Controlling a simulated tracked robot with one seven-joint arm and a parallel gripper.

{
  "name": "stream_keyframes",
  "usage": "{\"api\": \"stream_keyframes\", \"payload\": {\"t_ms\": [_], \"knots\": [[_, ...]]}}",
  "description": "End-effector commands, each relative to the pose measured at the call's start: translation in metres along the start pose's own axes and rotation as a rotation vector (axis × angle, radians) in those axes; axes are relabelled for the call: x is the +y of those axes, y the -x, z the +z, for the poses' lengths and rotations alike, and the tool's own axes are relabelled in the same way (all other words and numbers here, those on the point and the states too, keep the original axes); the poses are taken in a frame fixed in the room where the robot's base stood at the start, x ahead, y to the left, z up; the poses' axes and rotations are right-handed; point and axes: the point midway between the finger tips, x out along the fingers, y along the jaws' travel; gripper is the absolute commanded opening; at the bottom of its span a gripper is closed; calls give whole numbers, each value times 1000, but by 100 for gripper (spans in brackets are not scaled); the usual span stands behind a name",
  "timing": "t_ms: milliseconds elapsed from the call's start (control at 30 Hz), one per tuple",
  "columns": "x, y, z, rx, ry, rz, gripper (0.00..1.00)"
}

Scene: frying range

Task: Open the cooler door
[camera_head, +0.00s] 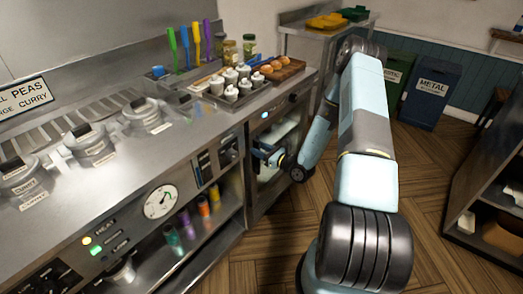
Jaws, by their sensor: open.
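The cooler (282,122) is the cabinet with a dark frame and a lit, pale inside, under the far end of the steel counter. Its front faces right, towards the floor. I cannot tell whether its door is fully closed or slightly ajar. My gripper (262,155) is in front of the cooler, near the left edge of its front, at about mid height. The jaws are open, and nothing shows held in them. The gripper and wrist hide part of the cooler front, and the door handle cannot be made out.
The steel counter (190,140) carries lidded pots (90,145), a tray of white-topped jars (232,85) and a board of buns (283,67). Open shelves hold coloured bottles (188,224). Bins (428,95) stand at the back and a dark shelf unit (490,205) at right. Wooden floor (430,185) lies between.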

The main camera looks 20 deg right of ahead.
Motion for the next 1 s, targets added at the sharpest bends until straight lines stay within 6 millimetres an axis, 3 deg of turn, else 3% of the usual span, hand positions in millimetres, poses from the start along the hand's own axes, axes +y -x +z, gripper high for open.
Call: {"api": "stream_keyframes", "payload": {"t_ms": [167, 600, 1000], "knots": [[0, 0, 0, 0, 0, 0, 42], [-1, 0, 0, 0, 1, -1, 0], [-8, 4, 1, -1, 4, -3, 0]]}}
